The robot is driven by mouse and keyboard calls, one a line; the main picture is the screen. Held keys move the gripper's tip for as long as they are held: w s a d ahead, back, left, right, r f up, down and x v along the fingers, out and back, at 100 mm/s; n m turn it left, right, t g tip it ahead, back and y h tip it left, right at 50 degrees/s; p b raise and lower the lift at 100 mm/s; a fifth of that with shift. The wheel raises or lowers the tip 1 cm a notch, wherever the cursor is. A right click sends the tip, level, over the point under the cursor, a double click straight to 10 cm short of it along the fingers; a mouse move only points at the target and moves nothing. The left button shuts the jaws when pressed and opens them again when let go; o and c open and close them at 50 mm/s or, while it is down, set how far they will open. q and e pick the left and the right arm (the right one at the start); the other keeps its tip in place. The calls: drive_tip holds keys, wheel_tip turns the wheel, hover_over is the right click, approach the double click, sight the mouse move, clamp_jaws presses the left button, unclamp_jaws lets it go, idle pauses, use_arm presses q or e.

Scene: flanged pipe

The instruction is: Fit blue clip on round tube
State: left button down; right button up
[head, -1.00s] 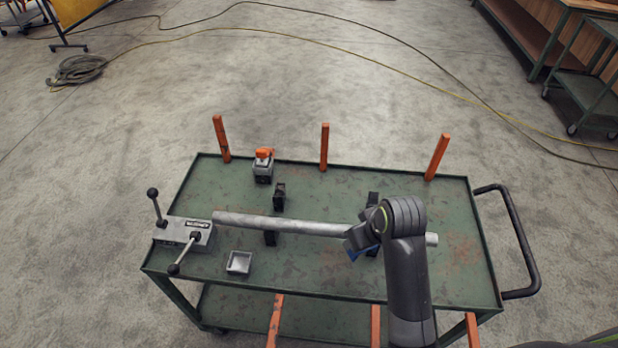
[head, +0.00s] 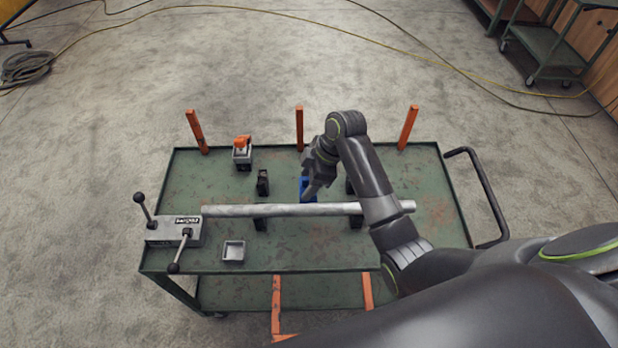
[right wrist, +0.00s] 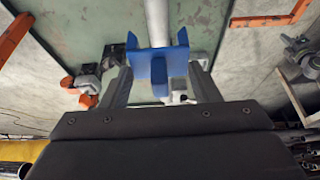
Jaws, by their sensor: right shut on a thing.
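The grey round tube (head: 260,210) lies across the green cart, its left end by the grey clamp block (head: 175,231). My right gripper (head: 314,184) is shut on the blue clip (head: 304,190), which shows just beyond the tube's middle, partly hidden by the gripper. In the right wrist view, the blue clip (right wrist: 158,67) sits between the fingers with its two side walls pointing away from me. The tube (right wrist: 157,22) appears between those walls. I cannot tell whether clip and tube touch. My left gripper is not in view.
Black supports (head: 355,219) stand under and behind the tube. A block with an orange top (head: 242,150) and a small open box (head: 233,250) are on the cart (head: 300,258). Orange posts (head: 408,127) rise along the far edge. The right part of the cart top is clear.

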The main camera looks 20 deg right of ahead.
drive_tip(key=b, duration=0.5)
hover_over(305, 206)
drive_tip(key=d, duration=0.1)
drive_tip(key=f, duration=0.5)
drive_tip(key=shift+s+f, duration=0.15)
drive_tip(key=shift+s, duration=0.05)
drive_tip(key=shift+f, duration=0.25)
drive_tip(key=shift+f+b, duration=0.4)
drive_tip(key=shift+f, duration=0.95)
drive_tip(key=shift+d+p, duration=0.1)
drive_tip(key=shift+p, duration=0.35)
drive_tip(key=shift+f, duration=0.55)
drive_tip(key=o, duration=1.1)
